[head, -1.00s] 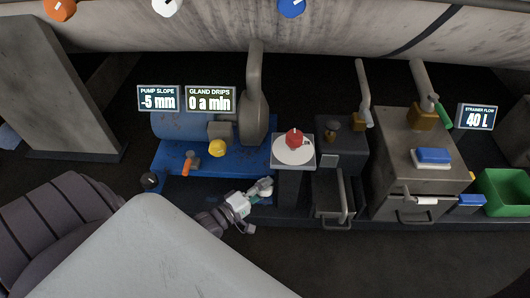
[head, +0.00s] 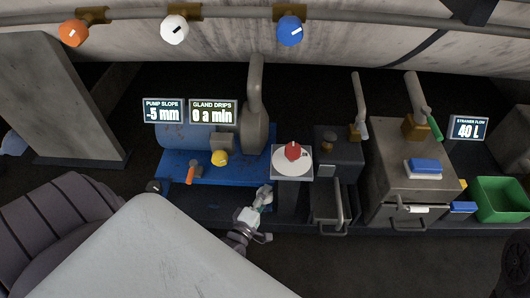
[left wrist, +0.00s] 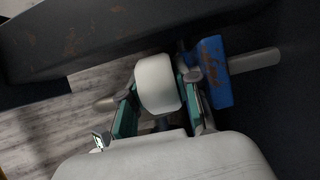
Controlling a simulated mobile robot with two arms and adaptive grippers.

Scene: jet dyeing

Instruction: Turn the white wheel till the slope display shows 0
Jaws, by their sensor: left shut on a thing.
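The white wheel (left wrist: 158,84) shows in the left wrist view as a smooth white drum between the two fingers of my left gripper (left wrist: 163,103), which is shut on it. In the head view my left gripper (head: 262,198) is at the front right of the blue pump base (head: 178,170), and I cannot clearly make out the wheel there. The pump slope display (head: 162,110) reads -5 mm. My right gripper is not in view.
The gland drips display (head: 212,111) reads 0 a min. Dark floor lies in front.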

